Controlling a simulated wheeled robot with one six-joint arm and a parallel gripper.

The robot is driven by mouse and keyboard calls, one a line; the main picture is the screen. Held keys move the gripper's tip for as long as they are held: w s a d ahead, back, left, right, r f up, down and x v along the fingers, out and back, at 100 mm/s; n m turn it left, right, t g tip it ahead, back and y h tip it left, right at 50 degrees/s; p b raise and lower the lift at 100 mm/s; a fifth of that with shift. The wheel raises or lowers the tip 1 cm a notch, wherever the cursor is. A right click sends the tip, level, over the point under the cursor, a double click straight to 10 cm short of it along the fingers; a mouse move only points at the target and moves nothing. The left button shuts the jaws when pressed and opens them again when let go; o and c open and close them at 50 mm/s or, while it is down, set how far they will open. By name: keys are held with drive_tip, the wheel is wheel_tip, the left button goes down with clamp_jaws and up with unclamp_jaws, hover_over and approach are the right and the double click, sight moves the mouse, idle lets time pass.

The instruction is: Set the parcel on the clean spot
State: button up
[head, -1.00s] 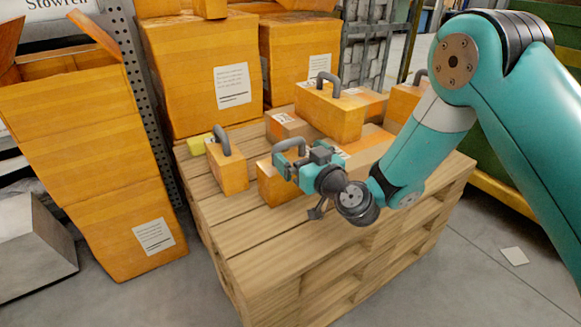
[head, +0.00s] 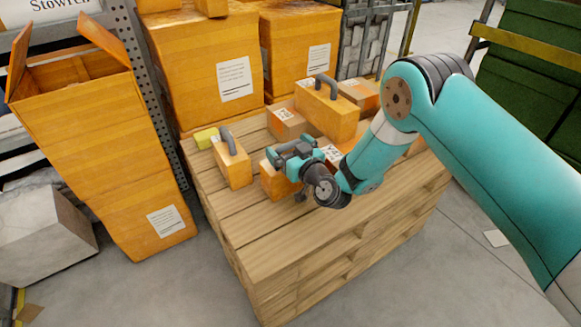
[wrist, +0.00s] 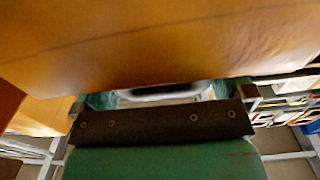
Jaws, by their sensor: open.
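Several orange parcels stand on a wooden pallet stack (head: 262,262). My gripper (head: 289,152) is open, at the top of a small orange parcel (head: 274,181) near the pallet's middle. The gripper hides most of that parcel's top, and I cannot tell whether it touches. In the wrist view, an orange surface (wrist: 160,40) fills the upper part, close to the open gripper (wrist: 165,95). A similar handled parcel (head: 233,165) stands just left. No marked clean spot can be made out; the pallet's front planks are bare.
A larger handled parcel (head: 326,110) and a brown labelled carton (head: 288,122) stand behind my gripper. A yellow block (head: 205,138) lies at the back left. Tall cartons (head: 207,60) line the rear, and an open-topped carton stack (head: 90,110) stands left.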

drive_tip(key=shift+c, duration=0.2)
drive_tip(key=c, duration=1.1)
drive_tip(key=shift+r, duration=0.1)
drive_tip(key=c, duration=0.3)
